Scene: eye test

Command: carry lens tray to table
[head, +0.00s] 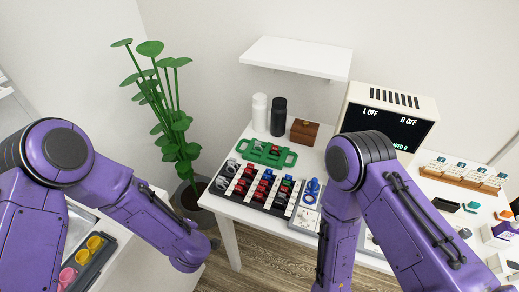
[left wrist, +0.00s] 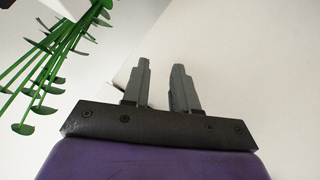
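A green tray (head: 244,151) with a handle at each end lies near the back of the white table (head: 228,208), with a few small dark and red pieces on it. I cannot tell for sure which one is the lens tray. My left gripper (left wrist: 161,66) shows in the left wrist view, its two grey fingers apart with nothing between them. In the head view my left forearm ends left of the table, and its gripper is hidden. My right gripper is out of view.
A white bottle (head: 259,112), a black bottle (head: 278,116) and a wooden box (head: 304,132) stand behind the tray. A monitor (head: 388,117) stands to the right. A potted plant (head: 178,125) is left of the table. A shelf (head: 296,56) hangs above. Cups (head: 95,243) sit lower left.

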